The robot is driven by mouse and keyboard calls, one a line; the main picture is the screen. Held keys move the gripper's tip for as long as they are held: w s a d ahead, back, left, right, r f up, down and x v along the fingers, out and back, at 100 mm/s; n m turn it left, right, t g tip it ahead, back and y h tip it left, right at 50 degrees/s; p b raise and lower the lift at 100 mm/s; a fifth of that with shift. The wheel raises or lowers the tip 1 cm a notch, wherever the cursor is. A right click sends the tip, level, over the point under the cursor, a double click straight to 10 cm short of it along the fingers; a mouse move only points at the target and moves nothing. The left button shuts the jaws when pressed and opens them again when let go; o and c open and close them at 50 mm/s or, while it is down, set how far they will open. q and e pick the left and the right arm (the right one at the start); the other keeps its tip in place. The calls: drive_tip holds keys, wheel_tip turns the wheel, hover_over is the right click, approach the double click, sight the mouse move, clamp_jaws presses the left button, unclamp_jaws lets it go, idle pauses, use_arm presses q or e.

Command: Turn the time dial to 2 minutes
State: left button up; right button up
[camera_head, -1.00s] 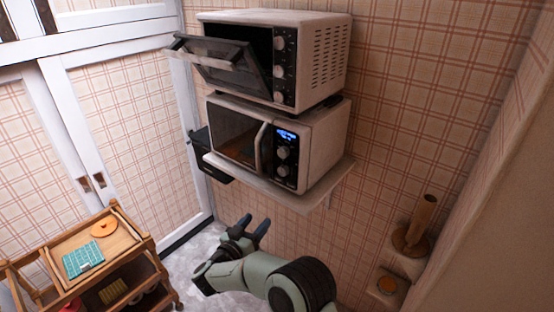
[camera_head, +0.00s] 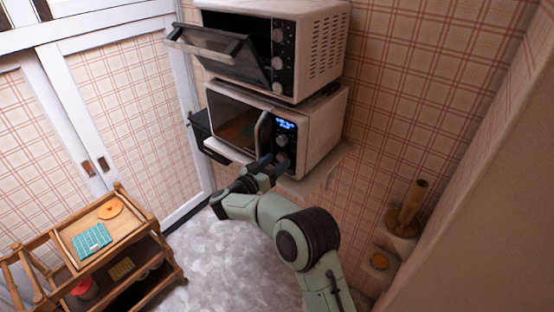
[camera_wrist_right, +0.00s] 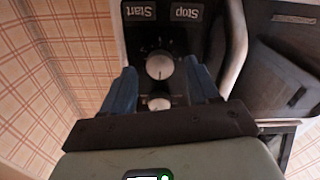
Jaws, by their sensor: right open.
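The lower microwave (camera_head: 322,130) has a black control panel with a lit blue display and two round dials. The upper dial (camera_head: 282,141) shows below the display; the lower dial is largely hidden by my gripper in the head view. My right gripper (camera_head: 273,166) is open in front of the panel's lower part. In the upside-down right wrist view, its blue fingers stand on either side of the lower dial (camera_wrist_right: 159,66), with gaps visible. The upper dial (camera_wrist_right: 159,103) is partly hidden by the gripper body. I cannot read the dial markings. My left gripper is not in view.
The microwave's door handle (camera_head: 260,131) is close beside the panel. Start and Stop buttons (camera_wrist_right: 163,12) show beyond the lower dial. A toaster oven (camera_head: 312,50) with its door hanging open sits above. A wooden cart (camera_head: 140,228) stands at lower left.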

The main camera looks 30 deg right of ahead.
drive_tip(key=shift+w+d, duration=0.25)
drive_tip(key=shift+d, duration=0.4)
drive_tip(key=c, duration=1)
drive_tip(key=shift+c, duration=0.2)
